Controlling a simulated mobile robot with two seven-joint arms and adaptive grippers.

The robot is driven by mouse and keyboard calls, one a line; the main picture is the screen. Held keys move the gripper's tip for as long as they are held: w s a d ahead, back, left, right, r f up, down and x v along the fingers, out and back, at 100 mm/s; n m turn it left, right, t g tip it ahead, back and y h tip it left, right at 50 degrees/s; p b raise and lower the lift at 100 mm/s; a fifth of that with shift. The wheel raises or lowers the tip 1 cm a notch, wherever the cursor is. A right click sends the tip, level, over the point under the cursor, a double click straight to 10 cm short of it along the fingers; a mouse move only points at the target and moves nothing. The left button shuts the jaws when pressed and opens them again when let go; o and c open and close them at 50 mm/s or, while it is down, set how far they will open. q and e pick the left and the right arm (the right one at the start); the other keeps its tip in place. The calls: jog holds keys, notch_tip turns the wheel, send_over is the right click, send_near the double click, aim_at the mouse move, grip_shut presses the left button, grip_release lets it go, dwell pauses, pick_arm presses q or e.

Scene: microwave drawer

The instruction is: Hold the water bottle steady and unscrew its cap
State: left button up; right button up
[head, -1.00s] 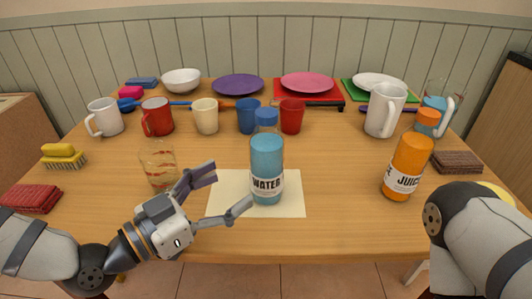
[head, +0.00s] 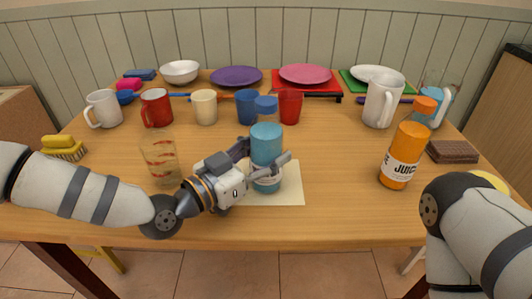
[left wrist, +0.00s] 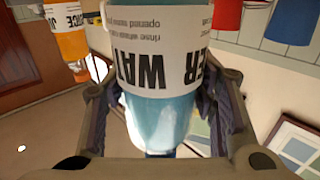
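The water bottle (head: 266,143), light blue with a darker blue cap (head: 266,108), stands upright on a cream mat (head: 291,190) near the table's front. My left gripper (head: 268,157) has one finger across the bottle's front and the other partly hidden behind it. In the left wrist view the bottle (left wrist: 158,90) sits between the two fingers, its WATER label upside down. Whether the fingers press on it is unclear. The cap is free of any gripper. My right arm is at the right edge of the head view; its gripper is not visible.
An orange juice bottle (head: 406,150) stands to the right. A glass (head: 160,161) stands left, near my left gripper. Blue (head: 247,107) and red (head: 290,105) cups stand close behind the water bottle. Mugs and plates line the back. Table is clear between the two bottles.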

aim_at(266, 136)
pick_arm(q)
jog(key=c, duration=0.7)
jog(key=shift+r, duration=0.3)
notch_tip(266, 136, up, 3)
jog(key=shift+p, duration=0.35)
jog(key=s+d+r+p, duration=0.1)
jog(key=s+r, duration=0.3)
jog(key=s, duration=0.3)
jog(key=s+d+r+p, duration=0.1)
jog(key=s+r+p, duration=0.1)
jog(key=s+r, duration=0.3)
jog(key=shift+s+r, duration=0.25)
jog(key=shift+s, duration=0.7)
pick_arm(e)
jog(key=w+r+t, duration=0.1)
jog(key=w+r, duration=0.3)
jog(key=r, duration=0.1)
jog(key=shift+w+t, duration=0.35)
jog(key=shift+t, duration=0.05)
pick_arm(q)
jog(key=o, duration=0.8)
jog(key=c, duration=0.9)
